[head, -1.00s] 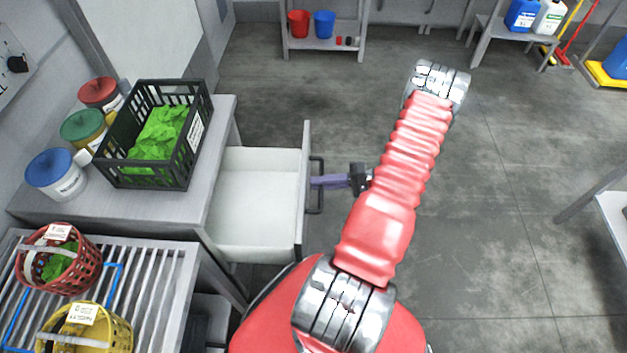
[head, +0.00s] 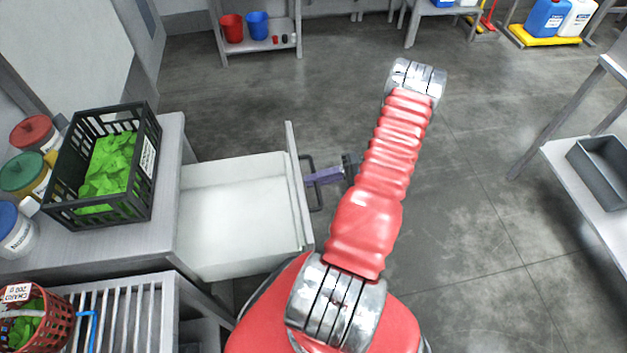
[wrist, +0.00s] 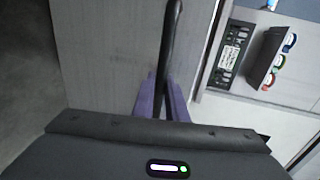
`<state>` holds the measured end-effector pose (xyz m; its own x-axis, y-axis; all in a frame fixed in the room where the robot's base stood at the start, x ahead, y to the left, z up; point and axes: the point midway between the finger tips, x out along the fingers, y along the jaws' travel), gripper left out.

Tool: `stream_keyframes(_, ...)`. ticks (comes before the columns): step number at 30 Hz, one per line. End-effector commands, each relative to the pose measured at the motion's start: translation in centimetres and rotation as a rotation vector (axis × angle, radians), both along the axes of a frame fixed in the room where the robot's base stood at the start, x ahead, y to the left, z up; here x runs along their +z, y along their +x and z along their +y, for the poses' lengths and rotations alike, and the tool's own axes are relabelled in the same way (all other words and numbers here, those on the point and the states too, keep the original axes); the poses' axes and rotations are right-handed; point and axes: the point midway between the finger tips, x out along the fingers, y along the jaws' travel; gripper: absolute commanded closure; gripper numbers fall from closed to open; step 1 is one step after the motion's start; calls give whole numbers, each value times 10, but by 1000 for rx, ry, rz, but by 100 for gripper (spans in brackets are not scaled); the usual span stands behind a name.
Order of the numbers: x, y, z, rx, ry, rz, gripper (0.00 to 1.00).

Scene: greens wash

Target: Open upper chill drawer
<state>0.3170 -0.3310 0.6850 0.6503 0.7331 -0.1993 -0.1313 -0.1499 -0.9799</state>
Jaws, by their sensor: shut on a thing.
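The upper chill drawer (head: 299,190) stands pulled well out from under the steel counter (head: 160,230). Its white inside is in view and looks empty. My gripper (head: 312,180) is at the drawer's outer face, with its purple fingers closed on the dark bar handle (head: 318,205). In the wrist view the purple fingers (wrist: 162,98) close around the same dark handle bar (wrist: 170,50), in front of the grey drawer face (wrist: 110,50). The fingertips' exact contact is partly hidden by the bar.
A black crate of green leaves (head: 152,185) sits on the counter, beside several lidded tubs (head: 22,175). A red basket (head: 58,325) stands on a slatted rack. A shelf with a grey tray (head: 605,165) is at the right. The floor between is clear.

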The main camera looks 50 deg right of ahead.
Motion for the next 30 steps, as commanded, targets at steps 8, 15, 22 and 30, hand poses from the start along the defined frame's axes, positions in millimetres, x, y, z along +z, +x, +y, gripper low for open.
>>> stream_keyframes(8,-4,-1,4,8,0,8,80)
stream_keyframes(15,-2,0,2,7,-1,4,69)
stream_keyframes(22,-1,-1,0,5,-2,2,69)
stream_keyframes(30,4,-18,-20,3,-4,2,69)
